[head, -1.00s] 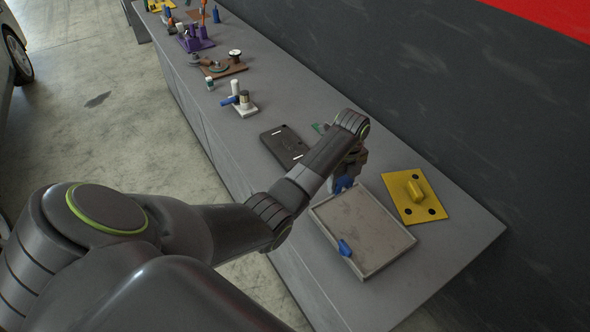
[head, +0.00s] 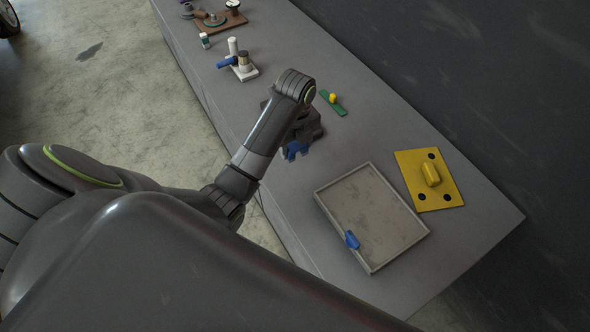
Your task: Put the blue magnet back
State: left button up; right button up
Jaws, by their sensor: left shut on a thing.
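My left gripper (head: 298,141) is over the bench, left of the grey tray, and shut on a small blue piece. This piece, taken as the blue magnet (head: 295,150), sticks out below the jaws. Its shape is partly hidden by the gripper, and I cannot tell whether it touches the bench. A second blue piece (head: 352,240) lies at the near left edge of the tray (head: 400,255). A dark board is mostly hidden behind my left wrist and gripper. My right gripper is not in view.
A yellow plate (head: 410,170) with a raised yellow handle lies right of the tray. A green strip with a yellow knob (head: 333,98) lies behind the gripper. A white block stand (head: 243,70) and a brown board (head: 215,24) stand farther along the bench. The tray's middle is clear.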

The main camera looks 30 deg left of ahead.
aim_at(296, 155)
pick_arm(q)
notch_tip(296, 155, down, 2)
jog(key=shift+f+b, duration=0.15)
jog(key=shift+b, duration=0.35)
notch_tip(296, 155, down, 2)
jog(key=shift+f+p, duration=0.15)
jog(key=shift+p, duration=0.35)
jog(key=shift+f, duration=0.65)
notch_tip(296, 155, down, 3)
jog(key=shift+r+p, duration=0.1)
jog(key=shift+p, duration=0.4)
jog(key=shift+f, duration=0.3)
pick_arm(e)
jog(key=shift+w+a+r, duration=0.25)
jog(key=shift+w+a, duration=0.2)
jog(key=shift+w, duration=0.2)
pick_arm(q)
jog(key=shift+f, duration=0.15)
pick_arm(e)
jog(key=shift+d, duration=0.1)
